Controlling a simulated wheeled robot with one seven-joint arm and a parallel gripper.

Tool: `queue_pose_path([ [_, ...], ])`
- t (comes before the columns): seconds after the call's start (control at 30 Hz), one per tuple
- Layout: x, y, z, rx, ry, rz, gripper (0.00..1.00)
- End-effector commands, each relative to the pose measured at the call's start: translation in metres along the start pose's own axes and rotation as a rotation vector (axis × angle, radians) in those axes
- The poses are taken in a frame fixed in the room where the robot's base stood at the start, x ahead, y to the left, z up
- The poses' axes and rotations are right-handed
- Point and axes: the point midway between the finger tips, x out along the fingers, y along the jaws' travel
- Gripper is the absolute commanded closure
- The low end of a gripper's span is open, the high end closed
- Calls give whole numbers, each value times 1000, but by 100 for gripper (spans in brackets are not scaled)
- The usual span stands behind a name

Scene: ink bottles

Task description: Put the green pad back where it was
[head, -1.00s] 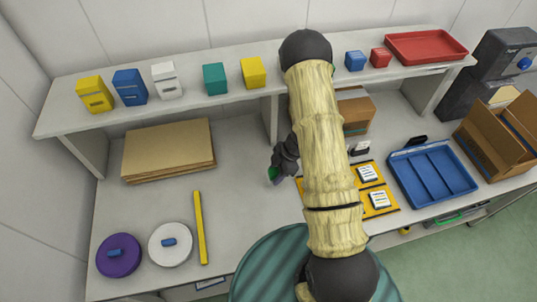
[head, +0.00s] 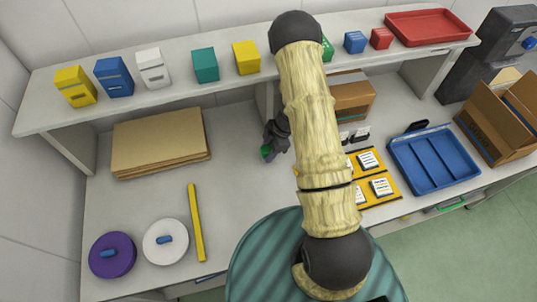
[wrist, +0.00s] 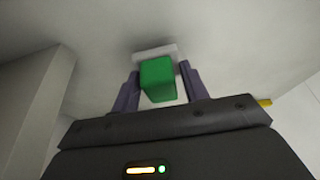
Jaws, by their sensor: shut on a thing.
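My gripper (head: 268,149) is shut on a green block-shaped thing (wrist: 157,80), which I take to be the green pad. In the wrist view it sits between the two purple-grey fingers (wrist: 158,84), with a pale flat piece (wrist: 155,50) directly behind it. I cannot tell whether that piece belongs to it. In the head view only a small green bit (head: 265,152) shows at the fingertips. The gripper appears to be over the bench, in front of the shelf and right of the brown boards (head: 160,140). Its height is hard to tell.
The raised shelf (head: 130,98) carries several coloured boxes, including a teal one (head: 205,65) and a green one (head: 327,48) partly behind my arm. A yellow mat (head: 362,190), a blue tray (head: 432,160) and a brown box (head: 351,97) stand right.

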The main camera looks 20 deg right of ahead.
Motion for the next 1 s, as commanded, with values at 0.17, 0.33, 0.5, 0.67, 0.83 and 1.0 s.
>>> queue_pose_path([
  [0.17,15,0,6,-2,1,0,77],
  [0.33,13,0,5,-1,1,0,77],
  [0.5,14,0,5,-1,1,-1,77],
  [0.67,15,0,6,0,1,0,40],
  [0.83,14,0,7,1,1,1,34],
  [1.0,13,0,7,2,1,1,34],
])
